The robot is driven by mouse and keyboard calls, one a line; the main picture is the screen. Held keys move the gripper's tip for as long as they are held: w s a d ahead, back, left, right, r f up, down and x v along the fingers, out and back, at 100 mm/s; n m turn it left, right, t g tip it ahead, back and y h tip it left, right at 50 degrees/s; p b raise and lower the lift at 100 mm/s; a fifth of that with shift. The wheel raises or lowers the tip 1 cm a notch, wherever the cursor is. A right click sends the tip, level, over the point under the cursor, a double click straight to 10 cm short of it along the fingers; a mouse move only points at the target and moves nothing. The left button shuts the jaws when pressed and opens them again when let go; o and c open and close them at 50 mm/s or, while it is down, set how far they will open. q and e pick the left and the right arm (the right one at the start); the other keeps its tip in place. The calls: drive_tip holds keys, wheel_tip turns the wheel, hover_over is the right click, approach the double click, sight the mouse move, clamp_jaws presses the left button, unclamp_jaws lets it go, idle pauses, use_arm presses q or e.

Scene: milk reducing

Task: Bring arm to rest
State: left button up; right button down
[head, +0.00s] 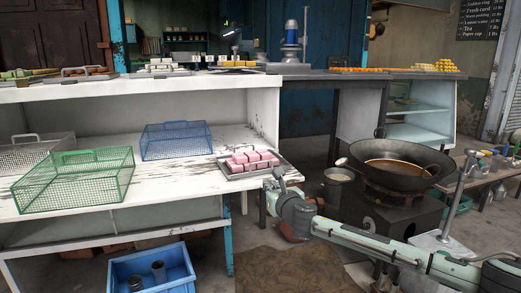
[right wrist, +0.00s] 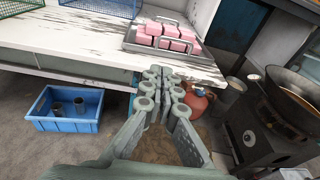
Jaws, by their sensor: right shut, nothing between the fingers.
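My right arm reaches in from the right in the head view. Its gripper (head: 278,180) is in front of the white counter's right end, close to a tray of pink blocks. In the right wrist view my right gripper (right wrist: 165,78) shows with its fingers together and nothing between them. It points toward the counter's front edge and sits apart from the tray. My left gripper is not in either view.
The white counter (head: 120,185) bears a green wire basket (head: 75,180), a blue one (head: 177,141) and the metal tray (head: 262,172). A blue crate (head: 152,272) stands on the floor. A wok (head: 390,165) of brown liquid sits on a stove at right, near my arm.

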drive_tip(key=w+d+f+m+h, duration=0.1)
drive_tip(key=w+d+f+h, duration=0.15)
drive_tip(key=d, duration=1.15)
drive_tip(key=s+d+f+m+g+h, duration=0.2)
drive_tip(key=s+d+f+m, duration=0.3)
drive_tip(key=s+f+m, duration=0.4)
drive_tip(key=s+d+f+m+g+h, duration=0.1)
drive_tip(key=s+d+f+m+g, duration=0.35)
drive_tip(key=f, duration=0.65)
drive_tip(key=s+d+f+m+h, duration=0.2)
drive_tip(key=s+d+f+m, duration=0.4)
drive_tip(key=s+f+m, duration=0.35)
drive_tip(key=s+d+f+m+g+h, duration=0.1)
drive_tip(key=s+d+f+m+g, duration=0.1)
drive_tip(key=s+d+f+m, duration=0.5)
drive_tip(key=s+d+g, duration=0.2)
drive_tip(key=s+d, duration=0.3)
drive_tip(key=s, duration=0.7)
drive_tip(key=s+d+f+m+g+h, duration=0.15)
drive_tip(key=s+d+f+m, duration=0.3)
drive_tip(key=s, duration=0.45)
drive_tip(key=s+a+f+m+y, duration=0.1)
drive_tip(key=a+f+y, duration=0.1)
drive_tip(key=a, duration=0.8)
drive_tip(key=s+a+f+m+g+y, duration=0.1)
drive_tip(key=a+f+y, duration=0.1)
drive_tip(key=a, duration=0.9)
drive_tip(key=shift+s+f, duration=0.25)
drive_tip(key=shift+f, duration=0.6)
